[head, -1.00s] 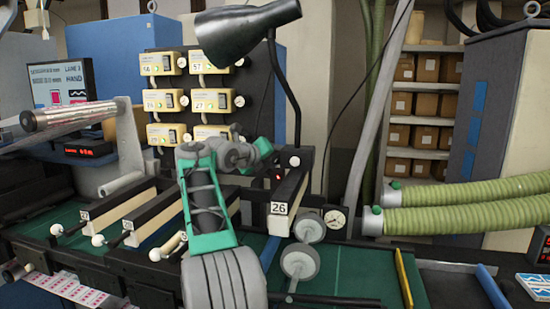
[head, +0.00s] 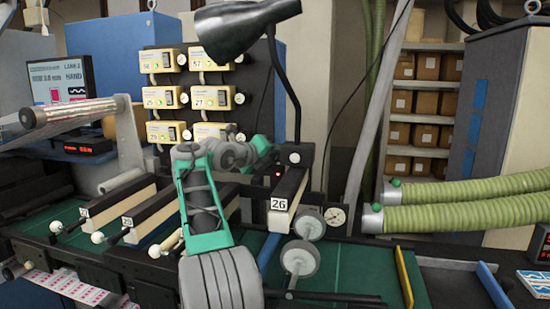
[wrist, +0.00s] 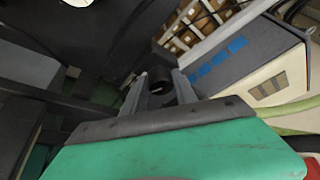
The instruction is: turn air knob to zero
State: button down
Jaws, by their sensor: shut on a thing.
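The air knob (wrist: 160,80) is a dark round knob with a pale mark on its face, in the middle of the wrist view. My gripper (wrist: 158,88) has its two grey fingers on either side of the knob and is shut on it. The green hand fills the lower part of the wrist view. In the head view my arm reaches over the machine and the green hand shows behind the bar labelled 26 (head: 280,205). The fingertips and the knob are hidden there.
A desk lamp (head: 240,28) hangs above the hand. Yellow control boxes (head: 212,98) stand on a dark panel behind. A round gauge (head: 336,217) and grey rollers (head: 300,258) are right of my arm. Green hoses (head: 470,190) run at the right.

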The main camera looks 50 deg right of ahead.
jog(key=c, duration=1)
grip_release()
jog(key=shift+o, duration=0.2)
jog(key=shift+a, duration=0.1)
jog(key=shift+a, duration=0.3)
jog(key=b+v, duration=0.2)
jog(key=v, duration=0.5)
jog(key=shift+b, duration=0.4)
